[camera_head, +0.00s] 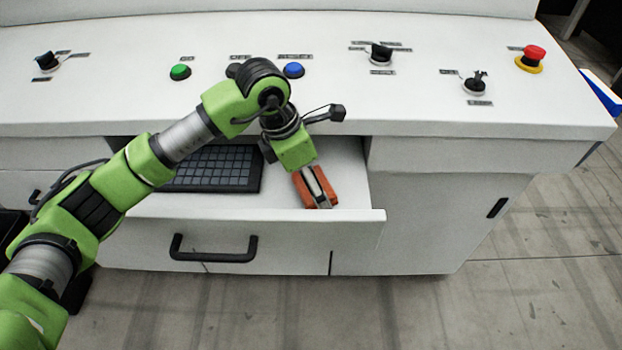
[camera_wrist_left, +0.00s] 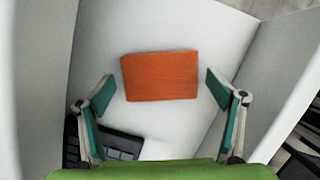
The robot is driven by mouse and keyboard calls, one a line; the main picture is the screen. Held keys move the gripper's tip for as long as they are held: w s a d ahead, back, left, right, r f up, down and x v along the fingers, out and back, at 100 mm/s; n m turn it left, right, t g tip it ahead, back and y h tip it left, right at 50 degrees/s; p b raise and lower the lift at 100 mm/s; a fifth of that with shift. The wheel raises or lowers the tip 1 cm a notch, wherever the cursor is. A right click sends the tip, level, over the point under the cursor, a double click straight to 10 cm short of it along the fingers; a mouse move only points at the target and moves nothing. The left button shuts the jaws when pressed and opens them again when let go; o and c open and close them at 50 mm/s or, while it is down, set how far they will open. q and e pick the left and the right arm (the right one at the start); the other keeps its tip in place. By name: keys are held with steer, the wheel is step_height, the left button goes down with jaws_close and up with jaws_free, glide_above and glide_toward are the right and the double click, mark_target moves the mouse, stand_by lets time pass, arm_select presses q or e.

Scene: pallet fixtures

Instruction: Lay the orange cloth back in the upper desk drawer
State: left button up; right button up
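The folded orange cloth (camera_head: 331,184) lies at the right end of the open desk drawer (camera_head: 358,215). In the left wrist view the cloth (camera_wrist_left: 160,76) is a flat orange rectangle on the pale drawer floor (camera_wrist_left: 180,28). My left gripper (camera_head: 318,198) reaches down into the drawer over the cloth and hides part of it. In the left wrist view its fingers (camera_wrist_left: 160,86) are spread, one on each side of the cloth, with gaps to it. I cannot tell how high the fingertips are above the drawer floor. My right gripper is not in view.
A dark keyboard (camera_head: 213,170) lies in the drawer left of the cloth. The desk top (camera_head: 225,100) overhangs the drawer's back. It carries green (camera_head: 180,72) and blue (camera_head: 293,70) buttons, several black knobs and a red emergency stop (camera_head: 534,54). A black handle (camera_head: 213,256) sticks out in front.

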arm_select(q)
steer(key=shift+r, duration=0.4)
steer(key=b+v, duration=0.1)
steer(key=v, duration=1)
steer(key=shift+r, duration=0.25)
steer(key=shift+a, duration=0.15)
stand_by(0.6)
